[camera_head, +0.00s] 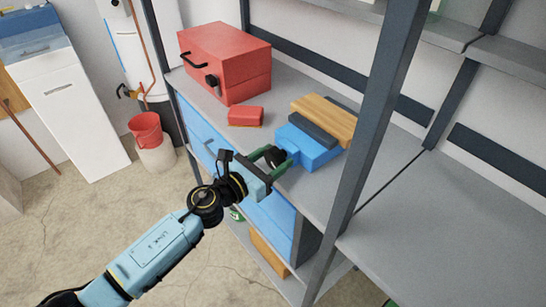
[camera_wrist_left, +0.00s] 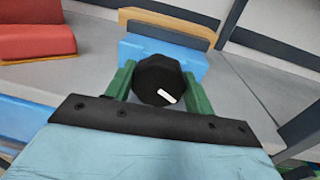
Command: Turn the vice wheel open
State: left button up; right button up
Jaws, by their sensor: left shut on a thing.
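The blue vice (camera_head: 309,146) sits on the grey shelf, with a wooden board (camera_head: 325,118) along its top; it also shows in the left wrist view (camera_wrist_left: 190,61). Its black wheel (camera_head: 275,156) faces my left arm. In the left wrist view the wheel (camera_wrist_left: 158,80) is a dark knob with a white mark at its lower right. My left gripper (camera_head: 276,160) has its green fingers on either side of the wheel and is shut on it; it also shows in the left wrist view (camera_wrist_left: 158,88). My right gripper is not in view.
A red toolbox (camera_head: 225,62) and a small red block (camera_head: 245,116) stand on the shelf left of the vice. A dark upright post (camera_head: 372,115) rises right of the vice. A red bucket (camera_head: 146,129) is on the left. The shelf at right is clear.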

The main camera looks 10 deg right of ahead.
pick_arm(q)
jog(key=n+p, duration=0.1)
jog(key=n, duration=0.2)
jog(key=shift+w+a+r+p, duration=0.1)
jog(key=shift+p, duration=0.25)
jog(key=shift+n+p, duration=0.55)
jog(key=shift+n, duration=0.75)
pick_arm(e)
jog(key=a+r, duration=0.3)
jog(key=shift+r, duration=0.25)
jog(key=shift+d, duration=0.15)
pick_arm(q)
jog(key=shift+p, duration=0.3)
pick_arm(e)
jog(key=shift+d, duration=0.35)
pick_arm(q)
jog(key=o, duration=0.9)
jog(key=shift+o, duration=0.2)
jog(key=shift+a+g, duration=0.1)
jog(key=shift+g, duration=0.2)
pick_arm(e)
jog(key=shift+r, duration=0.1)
